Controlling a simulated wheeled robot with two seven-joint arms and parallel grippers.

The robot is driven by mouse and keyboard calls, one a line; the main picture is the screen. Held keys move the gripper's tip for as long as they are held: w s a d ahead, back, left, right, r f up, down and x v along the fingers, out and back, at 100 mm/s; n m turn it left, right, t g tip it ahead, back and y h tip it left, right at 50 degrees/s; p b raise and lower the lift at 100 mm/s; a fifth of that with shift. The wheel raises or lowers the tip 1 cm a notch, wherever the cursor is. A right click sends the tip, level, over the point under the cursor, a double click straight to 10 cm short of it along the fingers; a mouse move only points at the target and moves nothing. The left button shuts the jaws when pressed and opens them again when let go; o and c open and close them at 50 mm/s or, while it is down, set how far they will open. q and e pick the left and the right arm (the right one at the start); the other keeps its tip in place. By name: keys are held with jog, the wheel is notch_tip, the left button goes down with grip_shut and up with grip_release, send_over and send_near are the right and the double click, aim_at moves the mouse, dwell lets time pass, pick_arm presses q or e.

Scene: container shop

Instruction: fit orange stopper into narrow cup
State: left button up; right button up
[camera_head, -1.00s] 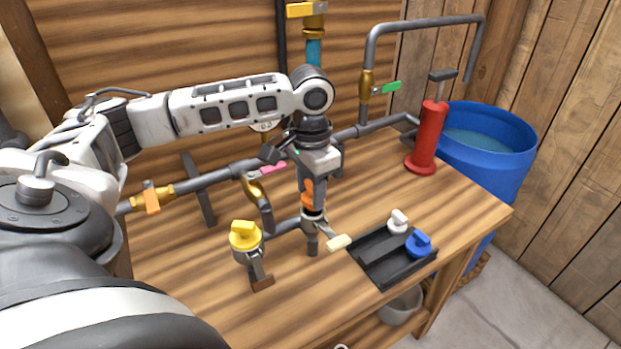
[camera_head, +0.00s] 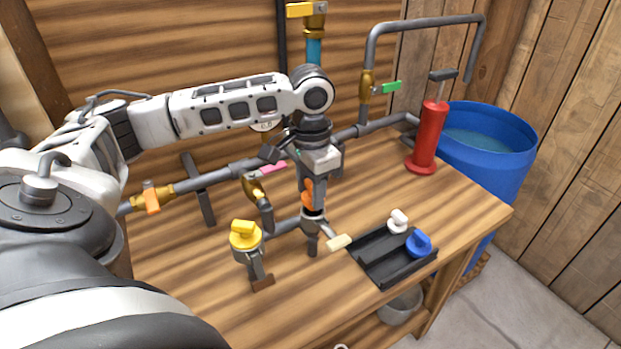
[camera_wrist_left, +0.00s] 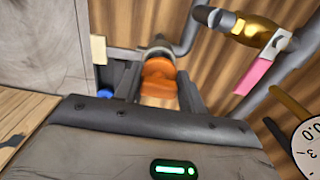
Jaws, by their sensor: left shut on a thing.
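My left gripper (camera_head: 312,198) points down over the pipework on the bench and is shut on the orange stopper (camera_head: 308,193). In the left wrist view the orange stopper (camera_wrist_left: 159,78) sits between the two fingers. The narrow cup (camera_head: 312,218) is a grey pipe end directly below the stopper, partly hidden by the gripper. The stopper is at the cup's mouth, but I cannot tell whether it is seated inside. My right gripper is not in view.
A yellow stopper (camera_head: 244,235) sits on another cup at left. A black tray (camera_head: 385,270) holds white (camera_head: 398,220) and blue (camera_head: 419,243) stoppers. A cream-handled valve (camera_head: 339,242) is close by the cup.

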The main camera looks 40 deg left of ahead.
pick_arm(q)
jog(key=shift+f, duration=1.4)
dwell(0.9)
jog(key=o, duration=1)
jog(key=shift+o, duration=0.2)
notch_tip(320, 180, up, 16)
dwell(0.3)
